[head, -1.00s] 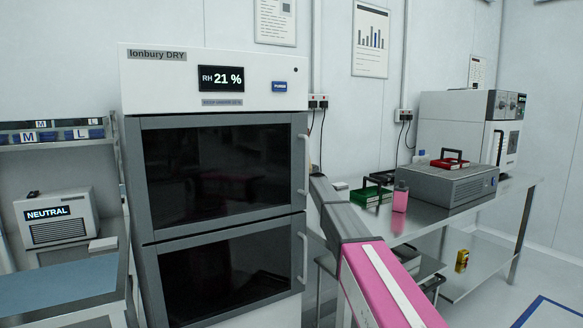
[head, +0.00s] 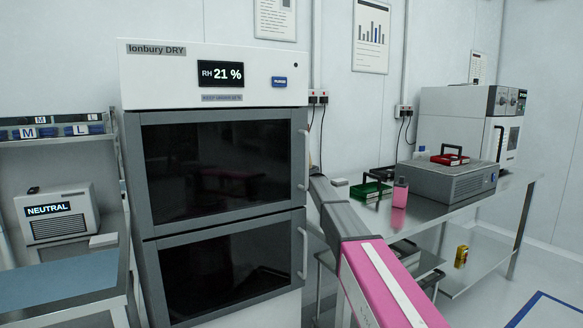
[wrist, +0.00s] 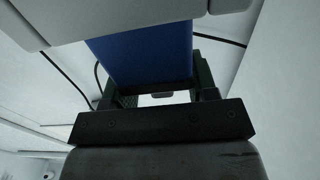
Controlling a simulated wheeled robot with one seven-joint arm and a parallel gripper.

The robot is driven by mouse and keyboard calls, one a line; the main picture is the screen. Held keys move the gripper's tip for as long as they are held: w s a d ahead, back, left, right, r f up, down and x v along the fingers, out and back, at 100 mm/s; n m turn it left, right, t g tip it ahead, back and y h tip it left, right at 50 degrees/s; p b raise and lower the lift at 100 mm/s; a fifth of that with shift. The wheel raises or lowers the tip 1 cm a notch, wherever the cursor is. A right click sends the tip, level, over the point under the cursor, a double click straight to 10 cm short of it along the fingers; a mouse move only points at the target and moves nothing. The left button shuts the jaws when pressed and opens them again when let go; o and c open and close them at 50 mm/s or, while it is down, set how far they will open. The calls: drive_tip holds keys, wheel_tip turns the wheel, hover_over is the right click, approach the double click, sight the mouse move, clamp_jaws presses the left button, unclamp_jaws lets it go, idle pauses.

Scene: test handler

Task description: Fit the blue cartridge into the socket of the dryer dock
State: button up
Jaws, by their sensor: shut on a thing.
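My gripper (wrist: 152,84) shows in the wrist view with its dark fingers on either side of the blue cartridge (wrist: 145,52). It is shut on the cartridge. Pale grey parts (wrist: 85,18) cover the cartridge's upper end; I cannot tell what they belong to. In the head view my arm reaches away beside the dryer cabinet, and the gripper and cartridge are hidden there. I cannot make out the dock's socket in either view.
A steel bench (head: 430,215) at the right holds a grey box (head: 445,183), a red tray (head: 450,160), a green tray (head: 370,191) and a small bottle (head: 400,195). A yellow item (head: 461,256) is on the lower shelf. A NEUTRAL unit (head: 58,213) stands at the left.

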drive_tip(key=shift+f, duration=0.35)
drive_tip(key=o, duration=1.4)
drive_tip(key=v, duration=1)
drive_tip(key=shift+s+d, duration=0.3)
drive_tip(key=shift+s, duration=0.1)
